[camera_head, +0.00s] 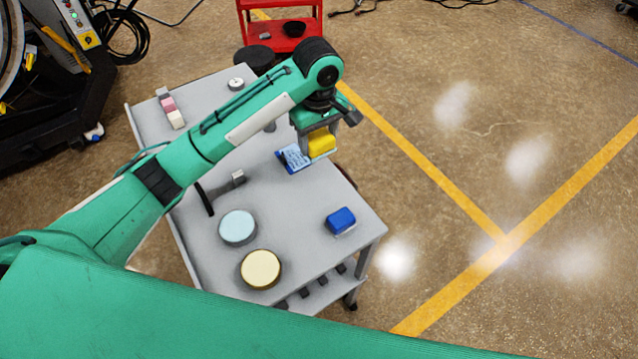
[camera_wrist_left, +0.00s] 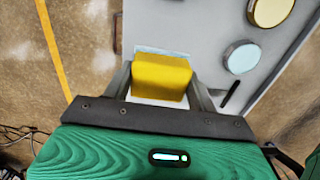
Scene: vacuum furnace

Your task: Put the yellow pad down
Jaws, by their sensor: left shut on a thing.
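The yellow pad (camera_head: 321,143) is between the fingers of my left gripper (camera_head: 318,128), near the right edge of the grey cart top (camera_head: 290,215). In the left wrist view the yellow pad (camera_wrist_left: 161,75) sits between both fingers of the left gripper (camera_wrist_left: 160,88), which is shut on it. A blue and white patterned item (camera_head: 292,158) lies on the cart just beside and below the pad. I cannot tell whether the pad touches it or the cart. My right gripper is not in view.
On the cart are a blue block (camera_head: 341,220), a light blue disc (camera_head: 238,227), a cream disc (camera_head: 261,269), a dark-handled tool (camera_head: 208,198) and pink and white blocks (camera_head: 170,107). A red cart (camera_head: 283,30) stands behind. A dark machine (camera_head: 45,100) is at left. Floor at right is clear.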

